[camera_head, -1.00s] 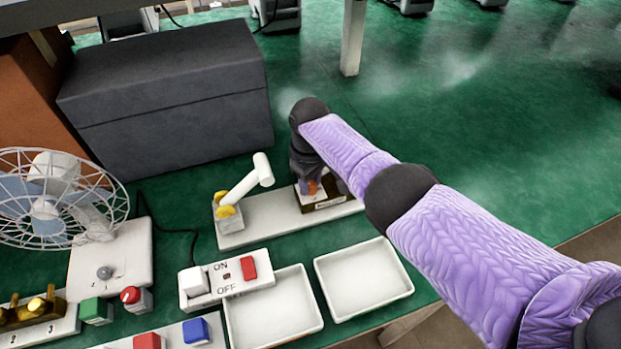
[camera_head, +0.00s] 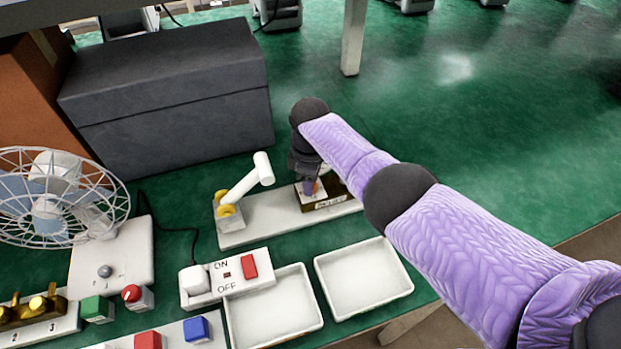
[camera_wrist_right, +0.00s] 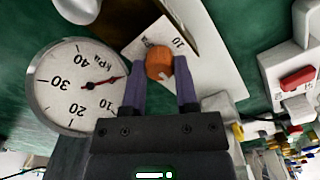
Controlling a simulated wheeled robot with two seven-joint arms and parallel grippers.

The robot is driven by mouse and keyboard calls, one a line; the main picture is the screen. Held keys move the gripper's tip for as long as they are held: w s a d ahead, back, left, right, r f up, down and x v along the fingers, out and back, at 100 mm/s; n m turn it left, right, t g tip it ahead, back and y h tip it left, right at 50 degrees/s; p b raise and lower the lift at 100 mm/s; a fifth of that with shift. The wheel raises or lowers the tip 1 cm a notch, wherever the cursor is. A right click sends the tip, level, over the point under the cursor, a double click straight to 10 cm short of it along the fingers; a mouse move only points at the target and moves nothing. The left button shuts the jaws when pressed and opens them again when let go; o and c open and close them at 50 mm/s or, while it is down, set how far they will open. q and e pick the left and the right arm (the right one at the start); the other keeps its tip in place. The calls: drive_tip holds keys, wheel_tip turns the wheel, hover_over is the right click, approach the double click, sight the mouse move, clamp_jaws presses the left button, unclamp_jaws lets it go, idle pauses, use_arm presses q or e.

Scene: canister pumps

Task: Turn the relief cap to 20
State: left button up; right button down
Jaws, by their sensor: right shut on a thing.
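The orange relief cap (camera_wrist_right: 158,64) sits on a white scale plate (camera_wrist_right: 192,38) and has a pale mark on its near edge. A "10" is readable on the plate; its other markings are partly hidden. My right gripper (camera_wrist_right: 161,70) is shut on the cap, a purple finger on each side. In the head view the right gripper (camera_head: 311,187) reaches down onto the cap at the board's right end. My left gripper is not in view.
A white lever handle (camera_head: 246,181) stands on the same pale board (camera_head: 270,218). In front are an ON/OFF switch box (camera_head: 228,278) and two white trays (camera_head: 366,311). A fan (camera_head: 55,200) and a dark grey box (camera_head: 170,105) stand left.

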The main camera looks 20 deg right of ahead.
idle(0.3)
drive_tip(key=shift+c, duration=1.8)
unclamp_jaws()
wheel_tip(320, 180, up, 10)
drive_tip(key=p, duration=0.5)
drive_tip(key=shift+f, duration=0.1)
